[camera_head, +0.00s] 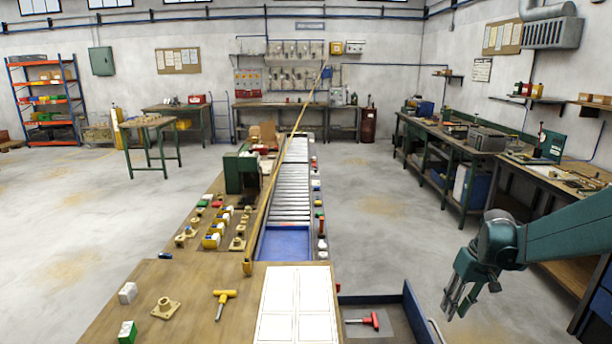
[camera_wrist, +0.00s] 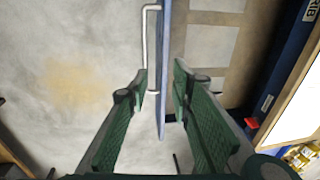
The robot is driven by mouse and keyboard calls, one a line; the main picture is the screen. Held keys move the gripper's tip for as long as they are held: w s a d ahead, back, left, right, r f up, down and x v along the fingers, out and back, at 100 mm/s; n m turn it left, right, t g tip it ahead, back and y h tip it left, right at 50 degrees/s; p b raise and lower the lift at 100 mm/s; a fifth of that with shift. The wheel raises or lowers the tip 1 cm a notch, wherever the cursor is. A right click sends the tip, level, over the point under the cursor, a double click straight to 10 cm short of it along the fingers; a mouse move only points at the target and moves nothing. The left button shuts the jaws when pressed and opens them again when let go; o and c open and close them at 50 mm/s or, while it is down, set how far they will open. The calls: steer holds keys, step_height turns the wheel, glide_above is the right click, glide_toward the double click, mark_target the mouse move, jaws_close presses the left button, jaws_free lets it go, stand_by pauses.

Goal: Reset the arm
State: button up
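My gripper (camera_head: 458,300) hangs at the end of my teal arm on the right of the head view, to the right of the workbench. Its fingers point down and to the left. In the wrist view its two green fingers (camera_wrist: 160,82) stand apart with a clear gap and nothing visibly held. The blue drawer (camera_head: 420,315) is pulled out at the bench's front right. Its front edge and pale handle (camera_wrist: 150,45) appear beyond the fingertips in the wrist view; contact is not apparent.
A red-handled tool (camera_head: 364,320) lies in the drawer. The wooden bench (camera_head: 200,275) carries a yellow T-handled tool (camera_head: 223,302), a brass flanged part (camera_head: 165,308), small boxes and a white panel (camera_head: 298,305). A side bench (camera_head: 560,185) runs along the right wall. Open floor (camera_head: 390,225) lies between.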

steer(key=s+a+r+t+h, duration=0.2)
steer(key=s+a+r+t, duration=0.1)
steer(key=s+a+r, duration=1.05)
steer(key=s+a+f+t, duration=0.1)
steer(key=s+a+t, duration=0.2)
steer(key=s+a, duration=0.7)
steer(key=shift+s+f+t, duration=0.25)
steer(key=shift+s+t, duration=0.05)
steer(key=shift+s, duration=0.85)
